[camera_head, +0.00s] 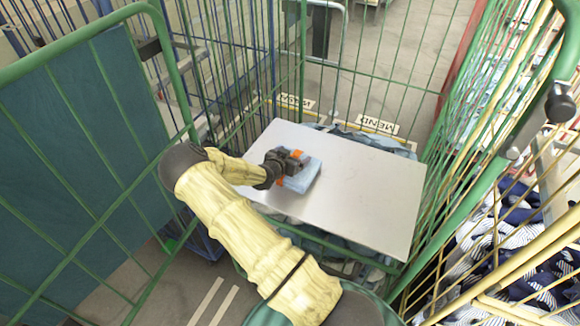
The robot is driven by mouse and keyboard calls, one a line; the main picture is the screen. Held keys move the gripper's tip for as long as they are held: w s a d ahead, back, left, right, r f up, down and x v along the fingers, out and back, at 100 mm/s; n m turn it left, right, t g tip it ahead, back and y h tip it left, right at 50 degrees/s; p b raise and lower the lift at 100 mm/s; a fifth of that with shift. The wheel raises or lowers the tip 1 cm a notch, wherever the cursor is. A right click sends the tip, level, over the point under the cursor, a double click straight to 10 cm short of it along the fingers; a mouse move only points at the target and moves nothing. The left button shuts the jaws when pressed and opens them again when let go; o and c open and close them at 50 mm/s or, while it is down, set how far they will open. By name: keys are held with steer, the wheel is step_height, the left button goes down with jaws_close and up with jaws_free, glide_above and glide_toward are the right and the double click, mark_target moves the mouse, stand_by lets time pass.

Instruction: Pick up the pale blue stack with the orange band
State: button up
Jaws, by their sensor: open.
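The pale blue stack (304,177) lies on a flat light-grey board (375,195) inside a green wire cage. A bit of orange shows at its left end, beside my gripper. My gripper (290,164) is at the left part of the stack, with its dark fingers over or around that end. The jaws are open. The gripper hides part of the stack and most of its band, and I cannot tell whether the fingers touch it.
Green cage bars (477,150) rise close on the right, and a teal panel (80,160) stands on the left. Labels reading MEND (376,123) hang behind the board. Blue cloth lies under the board. Striped cloth (500,240) fills the cage at right. The board's right half is clear.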

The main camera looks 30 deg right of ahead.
steer(key=shift+r, duration=0.1)
steer(key=c, duration=1.5)
steer(key=shift+w, duration=0.1)
step_height(320, 180, up, 10)
steer(key=b, duration=0.3)
